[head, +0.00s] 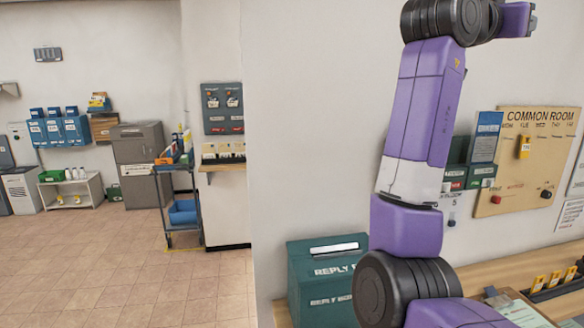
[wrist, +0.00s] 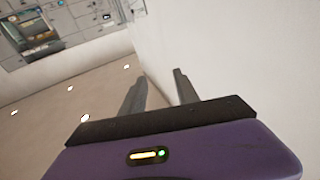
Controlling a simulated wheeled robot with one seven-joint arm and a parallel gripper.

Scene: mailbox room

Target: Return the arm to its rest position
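My purple arm rises along the right half of the head view and bends at a dark joint near the top edge. The gripper itself is outside the head view. In the wrist view my gripper (wrist: 158,92) shows two grey fingers standing apart. The space between them is empty, with only wall and ceiling behind. The gripper is raised and tilted, well clear of any surface.
A green reply box (head: 308,282) stands on the wooden counter (head: 475,270) beside my arm. A COMMON ROOM board (head: 525,185) hangs on the wall behind. A cart (head: 178,195) and cabinet (head: 138,165) stand at left. The tiled floor (head: 110,265) is clear.

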